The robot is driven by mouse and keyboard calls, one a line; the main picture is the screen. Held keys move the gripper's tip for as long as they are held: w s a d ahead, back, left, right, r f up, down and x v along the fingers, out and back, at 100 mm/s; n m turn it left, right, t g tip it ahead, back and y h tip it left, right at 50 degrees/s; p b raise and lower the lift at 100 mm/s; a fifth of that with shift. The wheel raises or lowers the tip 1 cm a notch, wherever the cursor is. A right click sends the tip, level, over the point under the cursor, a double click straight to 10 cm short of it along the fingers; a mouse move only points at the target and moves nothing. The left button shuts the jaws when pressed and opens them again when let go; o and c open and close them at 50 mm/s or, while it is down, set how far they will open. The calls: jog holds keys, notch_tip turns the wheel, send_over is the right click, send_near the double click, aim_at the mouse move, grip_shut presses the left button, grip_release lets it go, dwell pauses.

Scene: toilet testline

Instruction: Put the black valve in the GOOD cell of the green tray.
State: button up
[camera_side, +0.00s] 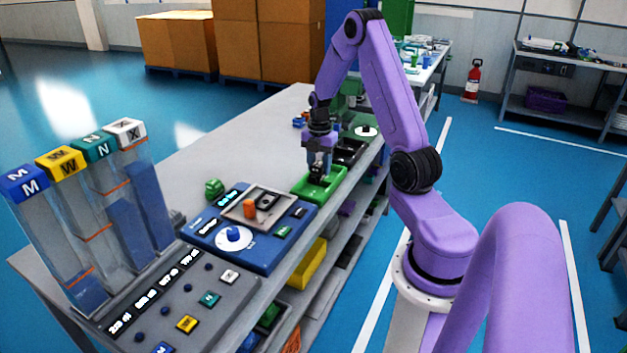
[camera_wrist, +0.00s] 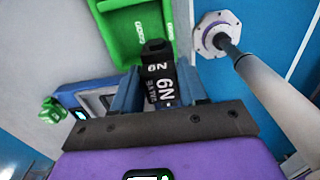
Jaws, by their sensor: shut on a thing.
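My gripper (camera_side: 318,176) is shut on the black valve (camera_side: 316,179), which hangs at the green tray (camera_side: 335,186) in the side view. In the wrist view the black valve (camera_wrist: 162,90), with white lettering, sits between the two fingers of my gripper (camera_wrist: 158,85). Its far end overlaps the edge of the green tray (camera_wrist: 118,42) in that view. White lettering shows on the tray, but I cannot read with certainty which cell lies under the valve. I cannot tell whether the valve touches the tray.
A black tray (camera_side: 350,150) stands just behind the green one. A blue test panel (camera_side: 262,250) with an orange part (camera_side: 250,209) is in front. A green knobbed object (camera_side: 213,188) and tall clear tubes (camera_side: 100,225) stand to the left. The grey tabletop (camera_side: 240,150) behind is largely clear.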

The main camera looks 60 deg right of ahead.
jog(key=w+f, duration=0.1)
jog(key=w+d+f, duration=0.1)
jog(key=f, duration=0.1)
jog(key=w+d+f, duration=0.1)
jog(key=shift+d+f, duration=0.2)
jog(key=shift+f, duration=1.75)
jog(key=shift+f, duration=0.1)
jog(key=o, duration=1.1)
jog(key=shift+o, duration=0.2)
